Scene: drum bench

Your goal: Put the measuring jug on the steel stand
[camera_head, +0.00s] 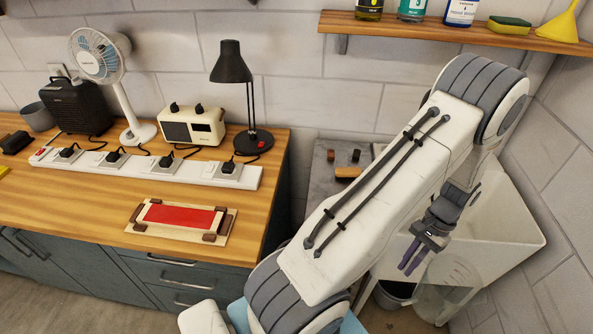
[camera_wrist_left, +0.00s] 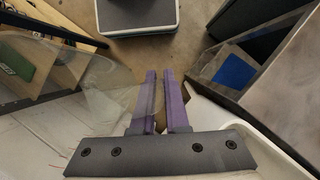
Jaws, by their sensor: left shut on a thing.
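The clear measuring jug (camera_head: 447,297) is at the lower right in the head view, over or in the white basin. In the left wrist view its see-through wall (camera_wrist_left: 60,95) fills the left side and reaches the fingers. My left gripper (camera_head: 410,262) points down, its purple fingers (camera_wrist_left: 154,100) close together and shut on the jug's wall. Most of the jug is hidden by the arm or faint against the white behind it. I cannot pick out the steel stand for certain. My right gripper is in neither view.
A white basin (camera_head: 520,215) stands beside the right wall. A bucket (camera_head: 392,293) is under it. A grey surface (camera_head: 320,185) with small blocks lies left of my arm. The wooden bench (camera_head: 90,225) holds a power strip (camera_head: 200,172), lamp, radio and fan.

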